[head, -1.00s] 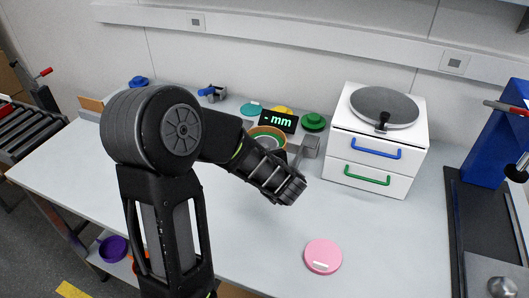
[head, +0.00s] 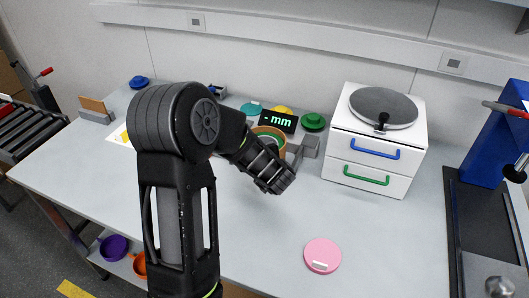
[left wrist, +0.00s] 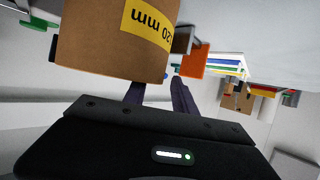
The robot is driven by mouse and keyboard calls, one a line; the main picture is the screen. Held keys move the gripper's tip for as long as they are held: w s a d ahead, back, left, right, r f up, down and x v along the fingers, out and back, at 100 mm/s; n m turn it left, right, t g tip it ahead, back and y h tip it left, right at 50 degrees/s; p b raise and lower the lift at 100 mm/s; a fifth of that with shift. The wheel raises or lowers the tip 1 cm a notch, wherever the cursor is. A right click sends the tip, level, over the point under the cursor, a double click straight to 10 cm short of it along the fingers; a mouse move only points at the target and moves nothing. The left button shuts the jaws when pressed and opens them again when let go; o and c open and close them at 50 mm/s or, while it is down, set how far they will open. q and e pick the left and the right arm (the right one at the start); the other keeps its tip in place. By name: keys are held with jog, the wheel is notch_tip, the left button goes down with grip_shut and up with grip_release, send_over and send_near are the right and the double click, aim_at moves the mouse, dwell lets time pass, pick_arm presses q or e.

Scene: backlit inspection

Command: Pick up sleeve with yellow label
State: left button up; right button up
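A brown cardboard sleeve (left wrist: 115,45) fills the upper left of the left wrist view, very close to the camera. Its yellow label (left wrist: 150,24) reads upside down, ending in "20 mm". My left gripper (left wrist: 160,95) shows two dark fingers with a gap between them. The sleeve overlaps part of the left finger; the right finger is just past its edge. I see no clear contact. In the head view, a brown ring-shaped piece with a green inside (head: 274,136) stands behind my left forearm, its label hidden. My left gripper's fingers are hidden there. My right gripper is out of view.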

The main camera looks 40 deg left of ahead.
pick_arm(q)
grip_shut()
jog(key=shift+d+f, duration=0.1)
jog(key=shift+f, duration=0.05)
dwell(1.3)
